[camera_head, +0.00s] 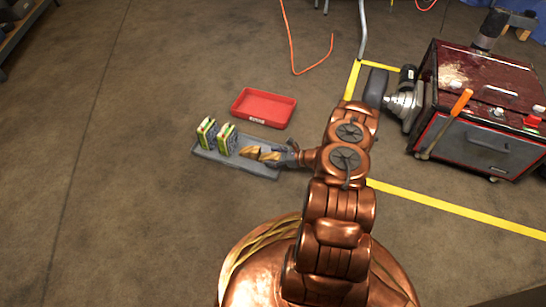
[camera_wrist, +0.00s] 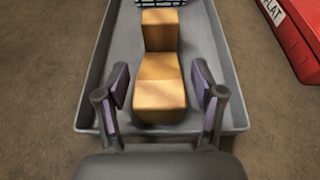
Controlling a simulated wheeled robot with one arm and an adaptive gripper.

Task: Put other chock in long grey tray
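The long grey tray (camera_head: 208,155) lies on the floor; its rim also shows in the wrist view (camera_wrist: 236,105). Two orange-brown wooden chocks sit in it at its right end: a farther chock (camera_head: 252,152), also in the wrist view (camera_wrist: 160,28), and a nearer chock (camera_head: 270,156), which fills the middle of the wrist view (camera_wrist: 160,98). The two look end to end, touching or nearly so. My gripper (camera_wrist: 160,80) is open, with one finger on each side of the nearer chock and a visible gap on both sides. In the head view, my gripper (camera_head: 288,155) is over the tray's right end.
Two green-and-white boxes (camera_head: 226,139) stand in the tray's left part. A red tray (camera_head: 264,107) lies just behind it; its edge shows in the wrist view (camera_wrist: 297,38). A dark red machine (camera_head: 480,110) stands right, beyond yellow floor tape (camera_head: 440,203). The floor at left is clear.

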